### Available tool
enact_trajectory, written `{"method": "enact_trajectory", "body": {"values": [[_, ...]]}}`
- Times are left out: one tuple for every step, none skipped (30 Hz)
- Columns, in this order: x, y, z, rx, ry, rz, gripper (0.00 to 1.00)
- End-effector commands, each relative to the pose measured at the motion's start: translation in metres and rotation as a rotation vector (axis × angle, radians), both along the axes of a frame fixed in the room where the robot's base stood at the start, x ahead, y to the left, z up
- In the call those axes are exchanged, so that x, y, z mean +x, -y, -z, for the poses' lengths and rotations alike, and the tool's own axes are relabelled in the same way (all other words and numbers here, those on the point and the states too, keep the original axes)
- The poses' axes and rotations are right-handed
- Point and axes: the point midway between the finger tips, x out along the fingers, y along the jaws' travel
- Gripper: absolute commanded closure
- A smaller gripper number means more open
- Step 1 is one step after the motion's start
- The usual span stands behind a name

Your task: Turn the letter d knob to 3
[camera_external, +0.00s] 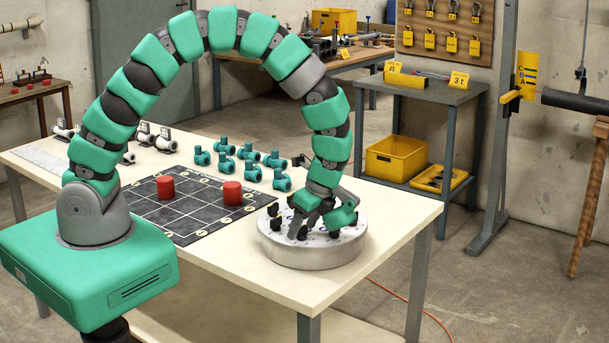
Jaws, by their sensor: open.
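A round pale panel (312,251) with a metal rim sits at the right end of the table. Several small black knobs stand on its top, one of them at the left (276,223). Some blue marks show on its face, but the letters and numbers are too small to read. I cannot tell which knob is letter d or where it points. My gripper (318,230) hangs down over the middle of the panel, with its fingers apart close above or among the knobs. The fingers hide part of the panel. I cannot tell whether they touch a knob.
A dark grid board (190,213) with two red cylinders (165,187) (233,192) lies left of the panel. Several teal pipe fittings (248,152) stand behind it. A grey shelf (440,93) with a yellow bin (396,158) stands behind the table.

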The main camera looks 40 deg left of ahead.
Motion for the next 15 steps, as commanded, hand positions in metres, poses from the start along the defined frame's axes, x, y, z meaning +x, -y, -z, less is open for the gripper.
{"method": "enact_trajectory", "body": {"values": [[-0.0001,-0.0006,0.0008,0.001,0.000,0.000,0.45],[-0.0001,-0.0008,0.0012,0.001,0.000,0.000,0.45],[0.0000,-0.0008,0.0013,0.001,0.000,0.000,0.45],[0.0000,-0.0008,0.0013,0.001,0.000,0.000,0.45],[0.0000,-0.0007,0.0012,0.000,0.000,0.000,0.45],[0.0000,-0.0006,0.0012,0.000,0.000,0.000,0.45],[0.0001,-0.0006,0.0012,0.000,0.000,0.000,0.45],[0.0001,-0.0006,0.0012,0.000,0.000,0.000,0.45],[0.0000,-0.0006,0.0011,0.000,0.000,0.000,0.56],[0.0001,-0.0006,0.0011,0.000,0.000,0.000,0.64],[0.0001,-0.0005,0.0010,0.000,0.000,0.000,0.72],[0.0001,-0.0004,0.0010,0.000,0.000,0.000,0.83],[0.0001,-0.0004,0.0010,0.000,0.000,0.000,0.89],[0.0001,-0.0004,0.0010,0.000,0.000,0.000,0.89],[0.0001,-0.0004,0.0010,0.000,0.000,0.000,0.89]]}}
